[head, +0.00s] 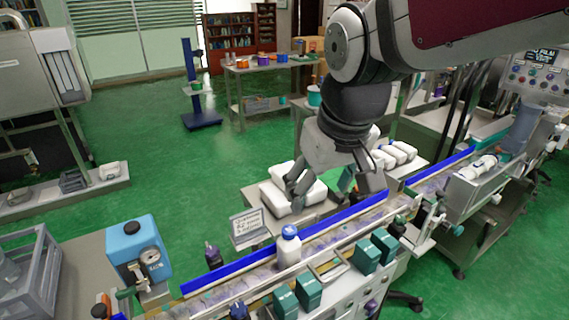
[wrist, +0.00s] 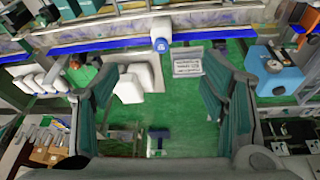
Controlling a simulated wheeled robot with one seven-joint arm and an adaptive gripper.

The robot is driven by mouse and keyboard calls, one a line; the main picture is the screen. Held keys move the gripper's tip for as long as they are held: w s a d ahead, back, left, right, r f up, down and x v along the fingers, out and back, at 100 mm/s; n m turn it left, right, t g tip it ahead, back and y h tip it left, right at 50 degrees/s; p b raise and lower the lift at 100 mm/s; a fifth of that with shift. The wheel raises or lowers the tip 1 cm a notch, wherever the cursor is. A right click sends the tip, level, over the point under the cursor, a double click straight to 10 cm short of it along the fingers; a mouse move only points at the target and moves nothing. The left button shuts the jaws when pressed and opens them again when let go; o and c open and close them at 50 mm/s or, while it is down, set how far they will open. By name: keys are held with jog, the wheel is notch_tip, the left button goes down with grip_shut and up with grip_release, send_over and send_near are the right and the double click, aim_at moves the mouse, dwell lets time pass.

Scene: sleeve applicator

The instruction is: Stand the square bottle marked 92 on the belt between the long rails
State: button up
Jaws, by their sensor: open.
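A white bottle with a blue cap (head: 288,247) stands upright on the belt (head: 330,240), beside the long blue rail (head: 335,222); I cannot read a 92 on it. The bottle also shows at the top of the wrist view (wrist: 161,36), beyond my fingers. My gripper (head: 325,195) is open and empty, above and behind the blue rail, up and right of the bottle. In the wrist view my two green-padded fingers (wrist: 162,105) are wide apart with nothing between them. White blocky containers (head: 290,190) lie on a side table below my gripper.
A small sign (head: 247,224) stands behind the rail, left of the bottle. Dark green boxes (head: 368,257) line the belt's front side. A blue tank with a gauge (head: 135,245) is at the left. More white containers (head: 398,153) lie at the right.

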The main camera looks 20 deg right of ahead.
jog(key=s+r+t, duration=0.1)
jog(key=s+r, duration=0.1)
jog(key=s, duration=0.6)
jog(key=shift+r+m+t, duration=0.3)
jog(key=shift+m+t, duration=0.1)
